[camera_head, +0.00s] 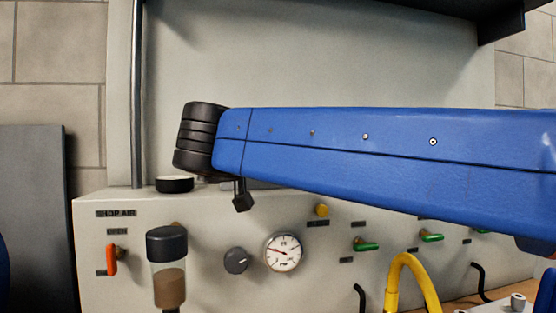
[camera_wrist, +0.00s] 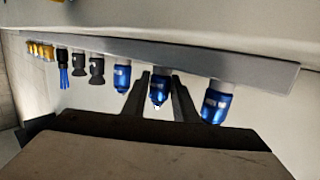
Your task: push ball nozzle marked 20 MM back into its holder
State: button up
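My gripper (camera_wrist: 161,82) has one dark finger on each side of this nozzle. The gaps at its sides are very small, and I cannot tell if the fingers press on it. Its upper end and holder are partly hidden by the fingers. Two similar blue nozzles hang beside it, one at left (camera_wrist: 122,76) and one at right (camera_wrist: 216,103). No 20 MM marking is legible. The head view does not show the fingers.
Left along the rail hang two black nozzles (camera_wrist: 96,70), a blue-pronged brush (camera_wrist: 63,70) and several yellow pieces (camera_wrist: 40,50). In the head view, my blue arm crosses a grey air panel with a gauge (camera_head: 284,252), a filter bowl (camera_head: 168,275) and a yellow hose (camera_head: 412,272).

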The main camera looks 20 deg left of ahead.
jog(key=o, duration=0.3)
jog(key=shift+s, duration=0.15)
jog(key=s+r, duration=0.2)
jog(key=s, duration=1.5)
jog(key=shift+a+r, duration=0.3)
jog(key=shift+r, duration=0.1)
